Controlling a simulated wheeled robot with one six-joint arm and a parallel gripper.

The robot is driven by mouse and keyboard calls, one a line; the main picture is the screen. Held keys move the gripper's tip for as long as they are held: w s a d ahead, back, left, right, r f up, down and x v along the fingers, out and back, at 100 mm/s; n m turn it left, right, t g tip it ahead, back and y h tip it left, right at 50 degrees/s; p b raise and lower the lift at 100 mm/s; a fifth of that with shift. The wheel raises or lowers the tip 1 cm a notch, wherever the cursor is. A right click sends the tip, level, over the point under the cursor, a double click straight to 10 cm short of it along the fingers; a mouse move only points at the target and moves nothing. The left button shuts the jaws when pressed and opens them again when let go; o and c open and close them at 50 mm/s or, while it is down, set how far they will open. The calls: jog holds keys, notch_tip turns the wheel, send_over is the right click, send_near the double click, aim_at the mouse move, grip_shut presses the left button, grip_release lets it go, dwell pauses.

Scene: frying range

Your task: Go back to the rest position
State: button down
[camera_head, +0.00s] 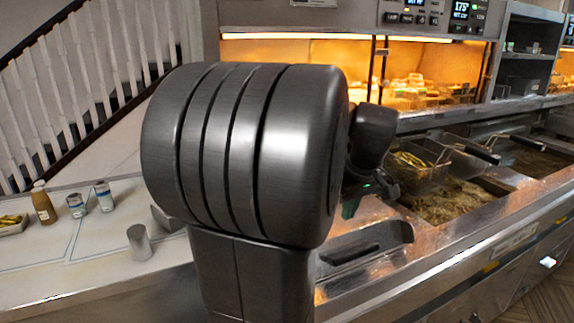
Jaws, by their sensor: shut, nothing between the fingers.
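A large dark grey joint of my own arm fills the middle of the head view and hides much behind it. My gripper (352,206) shows only in part past the right side of this joint, dark with a small green patch. It is shut, and I see nothing held in it. It appears over the near end of the frying range (463,258), left of a wire fry basket (428,178). The exact gap between gripper and range is hard to tell.
The basket holds yellow food above bubbling oil (450,203). A dark-handled tray or scoop (365,243) lies on the range front. On the left counter (95,250) stand a sauce bottle (43,204), two cans (104,196) and a metal cup (140,243). A stair railing (85,80) rises behind.

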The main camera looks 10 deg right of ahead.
jog(key=shift+f, duration=0.1)
send_over(338, 259)
jog(key=w, duration=0.2)
jog(key=f, duration=0.9)
jog(key=shift+s+a+f, duration=0.1)
jog(key=shift+s+a, duration=0.05)
jog(key=shift+s, duration=0.1)
jog(key=shift+s+d+f+b, duration=0.15)
jog(key=shift+f+b, duration=0.2)
jog(key=shift+f, duration=0.3)
jog(key=shift+s+d+f+b, duration=0.15)
jog(key=shift+f+b, duration=0.2)
jog(key=shift+f, duration=0.25)
jog(key=shift+s+f+b, duration=0.4)
jog(key=shift+f+b, duration=0.05)
jog(key=shift+f, duration=0.2)
jog(key=shift+s, duration=0.15)
jog(key=shift+f, duration=0.15)
